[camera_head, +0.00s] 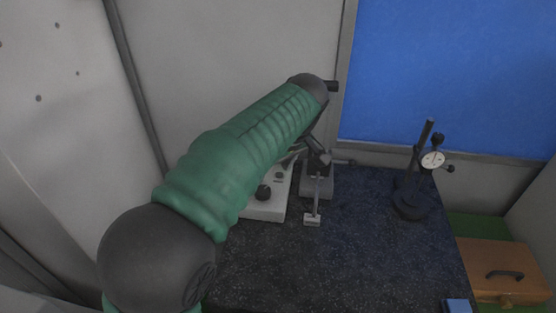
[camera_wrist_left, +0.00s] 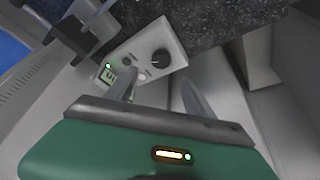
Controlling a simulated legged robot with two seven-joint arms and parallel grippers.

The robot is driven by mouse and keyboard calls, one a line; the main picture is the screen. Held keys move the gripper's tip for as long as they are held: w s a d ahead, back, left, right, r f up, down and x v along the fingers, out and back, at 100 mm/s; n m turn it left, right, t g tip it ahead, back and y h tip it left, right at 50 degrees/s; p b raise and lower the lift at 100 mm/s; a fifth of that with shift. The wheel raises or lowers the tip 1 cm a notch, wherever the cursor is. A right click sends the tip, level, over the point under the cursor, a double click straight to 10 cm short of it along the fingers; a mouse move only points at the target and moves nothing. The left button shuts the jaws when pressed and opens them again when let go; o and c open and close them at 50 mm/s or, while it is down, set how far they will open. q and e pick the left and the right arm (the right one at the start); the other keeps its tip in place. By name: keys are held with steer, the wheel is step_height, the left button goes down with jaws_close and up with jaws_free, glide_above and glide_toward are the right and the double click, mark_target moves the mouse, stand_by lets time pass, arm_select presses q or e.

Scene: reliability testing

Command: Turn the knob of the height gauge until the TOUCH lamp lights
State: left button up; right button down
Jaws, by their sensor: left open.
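A pale control box (camera_head: 262,212) stands on the dark speckled table, partly behind my left arm. It carries a black knob (camera_head: 264,192), which also shows in the left wrist view (camera_wrist_left: 160,58). In that view a small lit display (camera_wrist_left: 108,75) and a green light (camera_wrist_left: 108,66) sit near its left end; I cannot read the label. The height gauge (camera_head: 317,182) stands just right of the box, its upper part partly hidden. My left gripper (camera_wrist_left: 158,90) is open, its fingers apart with nothing held between them; the knob lies beyond the fingertips. My right gripper is out of view.
A dial indicator on a black stand (camera_head: 410,200) stands at the table's right. A blue block (camera_head: 458,306) lies at the front right edge. A wooden box with a black handle (camera_head: 500,262) is beyond the right edge. The table's middle is clear.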

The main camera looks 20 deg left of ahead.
arm_select(q)
steer(key=v, duration=0.5)
steer(key=shift+d+r, duration=0.1)
stand_by(2.2)
